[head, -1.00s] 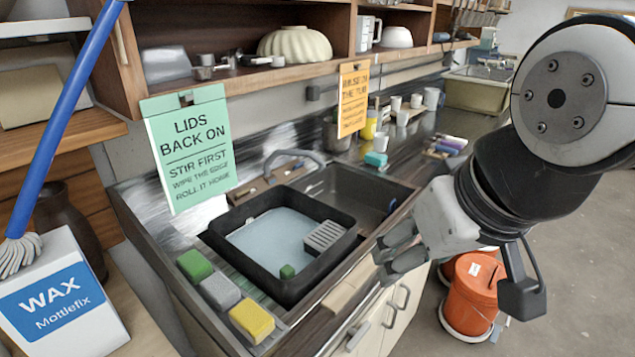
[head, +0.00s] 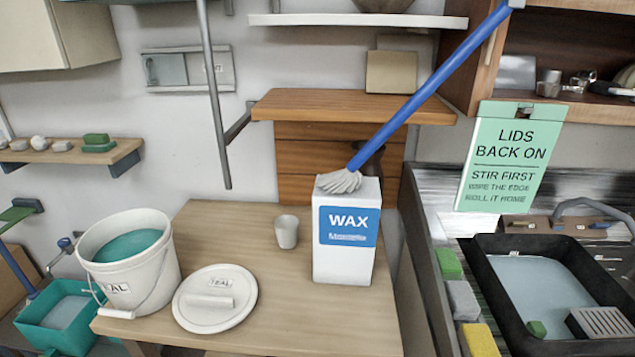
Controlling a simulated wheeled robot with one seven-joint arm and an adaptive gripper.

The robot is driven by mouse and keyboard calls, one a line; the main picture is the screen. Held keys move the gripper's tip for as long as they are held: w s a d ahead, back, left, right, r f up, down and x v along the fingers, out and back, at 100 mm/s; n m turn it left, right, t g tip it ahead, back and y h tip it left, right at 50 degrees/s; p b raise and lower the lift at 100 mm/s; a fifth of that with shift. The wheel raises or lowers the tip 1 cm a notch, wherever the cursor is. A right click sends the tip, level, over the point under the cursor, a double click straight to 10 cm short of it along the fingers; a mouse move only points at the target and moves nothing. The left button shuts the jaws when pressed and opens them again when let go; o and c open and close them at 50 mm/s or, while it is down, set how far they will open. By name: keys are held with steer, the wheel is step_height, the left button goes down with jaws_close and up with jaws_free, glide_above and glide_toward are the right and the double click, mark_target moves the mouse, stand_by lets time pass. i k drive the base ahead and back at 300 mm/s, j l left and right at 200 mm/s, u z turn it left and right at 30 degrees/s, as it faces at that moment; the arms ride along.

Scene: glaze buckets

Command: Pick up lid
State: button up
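A round white lid (head: 232,318) labelled TEAL lies flat near the front edge of the wooden table (head: 255,247), with a raised bar handle across its top. Just left of it stands an open white bucket (head: 158,276), also labelled TEAL, holding teal liquid, with its wire handle hanging down at the front. The lid is off the bucket and lies beside it. My gripper is not in view now.
A white WAX box (head: 333,262) and a small cup (head: 286,231) stand behind and right of the lid. A blue-handled mop (head: 430,90) leans above the box. The sink with a black tub (head: 490,268) is at right. A teal bin (head: 35,322) is at lower left.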

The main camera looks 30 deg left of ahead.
mark_target(213, 299)
steer(key=u, duration=2.15)
